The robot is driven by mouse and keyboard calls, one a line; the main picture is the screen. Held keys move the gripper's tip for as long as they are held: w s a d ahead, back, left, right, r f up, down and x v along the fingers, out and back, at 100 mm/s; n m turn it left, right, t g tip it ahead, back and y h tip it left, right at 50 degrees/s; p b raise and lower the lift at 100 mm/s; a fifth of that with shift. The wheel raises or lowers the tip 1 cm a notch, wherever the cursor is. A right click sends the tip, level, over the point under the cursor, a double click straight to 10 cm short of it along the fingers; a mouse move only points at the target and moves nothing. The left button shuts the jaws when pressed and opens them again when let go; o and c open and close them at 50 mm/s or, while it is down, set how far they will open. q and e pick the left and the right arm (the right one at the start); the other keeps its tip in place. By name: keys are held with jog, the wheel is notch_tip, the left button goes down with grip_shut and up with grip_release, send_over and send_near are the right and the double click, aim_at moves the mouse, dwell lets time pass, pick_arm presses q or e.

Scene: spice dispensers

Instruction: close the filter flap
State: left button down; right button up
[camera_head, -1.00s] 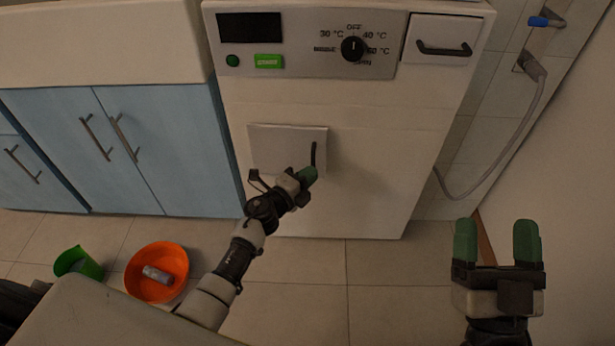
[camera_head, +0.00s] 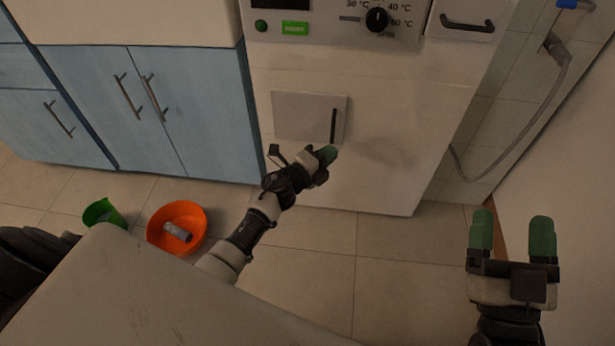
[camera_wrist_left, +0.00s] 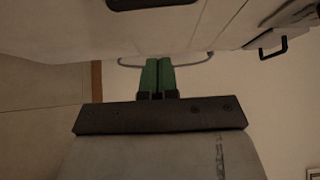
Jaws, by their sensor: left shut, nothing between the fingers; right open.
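The filter flap (camera_head: 300,117) is a pale square panel low on the front of the white washing machine, with a dark vertical handle (camera_head: 333,125) near its right edge. It looks nearly flush with the front in the head view; I cannot tell whether a small gap remains. My left gripper (camera_head: 329,153) is shut and empty, its green fingertips just below the handle's lower end. Its shut fingers (camera_wrist_left: 158,76) also show in the left wrist view; contact with the flap cannot be made out. My right gripper (camera_head: 511,235) is open and empty at the lower right.
The washing machine (camera_head: 380,165) stands between blue cabinets (camera_head: 150,110) and a wall with a grey hose (camera_head: 515,150). An orange bowl (camera_head: 158,238) holding a grey cylinder (camera_head: 178,232) and a green cup (camera_head: 101,212) are at lower left. The floor before the machine is clear.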

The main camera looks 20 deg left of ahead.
pick_arm(q)
jog(key=p+v, duration=0.1)
jog(key=v, duration=0.7)
jog(key=shift+s+f+p, duration=0.2)
jog(key=shift+s+p, duration=0.1)
jog(key=shift+p, duration=0.05)
pick_arm(e)
jog(key=f+g+h, duration=0.1)
jog(key=f+g, duration=0.1)
jog(key=w+f+g+h, duration=0.1)
jog(key=f+g, duration=0.2)
jog(key=shift+w+d+f, duration=0.15)
jog(key=shift+w+f, duration=0.05)
jog(key=shift+f, duration=0.15)
